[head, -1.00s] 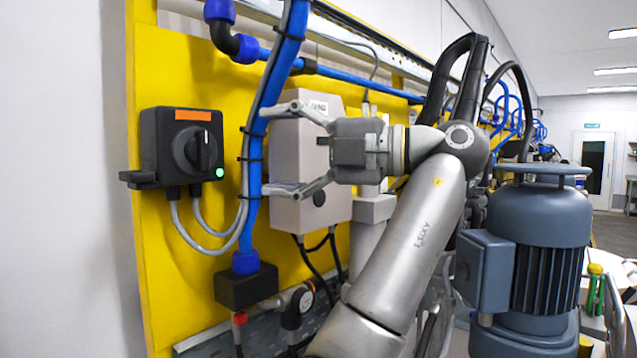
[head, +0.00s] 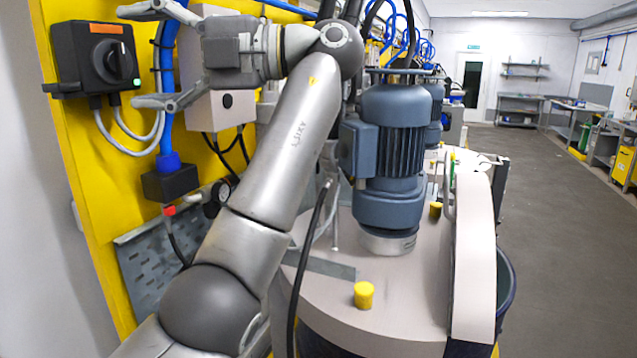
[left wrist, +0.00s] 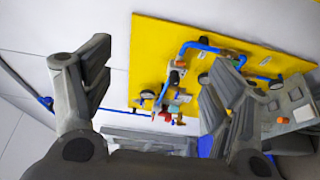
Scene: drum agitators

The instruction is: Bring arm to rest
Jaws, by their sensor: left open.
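My left gripper (head: 160,55) is open and empty in the head view, its two fingers spread and pointing left. It is in front of the yellow panel, between the dark switch box and my arm. Its fingers overlap the blue pipe in the picture; I cannot tell whether they touch it. In the left wrist view the gripper (left wrist: 150,105) shows its two fingers wide apart with nothing between them. My left arm is bent, with the elbow low and the wrist raised. My right gripper is not in view.
A switch box (head: 97,62) with a black knob is on the yellow panel (head: 70,140). A grey box (head: 222,112) sits behind the gripper. A blue-grey motor (head: 392,150) stands on a pale drum lid (head: 410,290) to the right. Open floor (head: 545,200) lies at far right.

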